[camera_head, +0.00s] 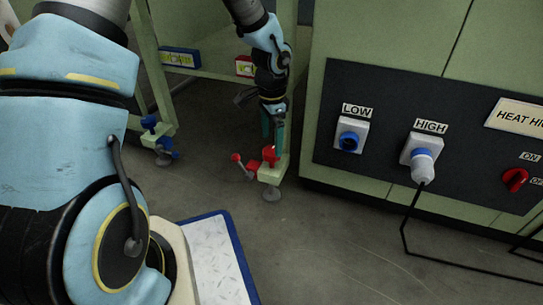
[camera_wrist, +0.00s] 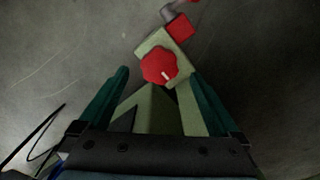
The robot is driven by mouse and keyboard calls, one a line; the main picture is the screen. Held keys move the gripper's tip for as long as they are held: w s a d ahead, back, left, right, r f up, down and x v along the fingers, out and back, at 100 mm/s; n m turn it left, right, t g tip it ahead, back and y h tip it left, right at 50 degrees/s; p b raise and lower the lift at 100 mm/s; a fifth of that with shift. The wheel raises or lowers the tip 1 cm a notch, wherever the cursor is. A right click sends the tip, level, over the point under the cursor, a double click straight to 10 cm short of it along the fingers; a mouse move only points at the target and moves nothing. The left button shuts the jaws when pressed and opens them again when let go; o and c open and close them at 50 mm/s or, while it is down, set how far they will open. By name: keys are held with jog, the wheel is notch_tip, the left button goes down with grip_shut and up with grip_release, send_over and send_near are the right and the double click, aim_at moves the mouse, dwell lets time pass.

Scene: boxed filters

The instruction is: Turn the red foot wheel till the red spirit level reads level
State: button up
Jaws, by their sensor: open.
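The red foot wheel (camera_head: 270,155) sits on top of a pale green foot block at the base of a green leg. My gripper (camera_head: 273,132) points down just above the wheel. In the wrist view its teal fingers (camera_wrist: 160,80) are spread apart, with the wheel between and slightly beyond the tips; I see no contact. The red spirit level (camera_head: 244,66) is on the frame's crossbar, partly hidden by my arm; its bubble is too small to read.
A red-knobbed lever (camera_head: 238,158) sticks out left of the foot. A blue spirit level (camera_head: 180,57) and blue foot wheel (camera_head: 149,122) are at the left leg. A cabinet with LOW and HIGH sockets (camera_head: 428,150) and a hanging cable stands right.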

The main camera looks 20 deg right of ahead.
aim_at(272, 150)
notch_tip(272, 150, down, 4)
jog(key=shift+f+b, duration=0.1)
jog(key=shift+b, duration=0.8)
jog(key=shift+c, duration=0.3)
jog(key=c, duration=1.3)
jog(key=shift+r+p, duration=0.2)
jog(key=shift+p, duration=0.35)
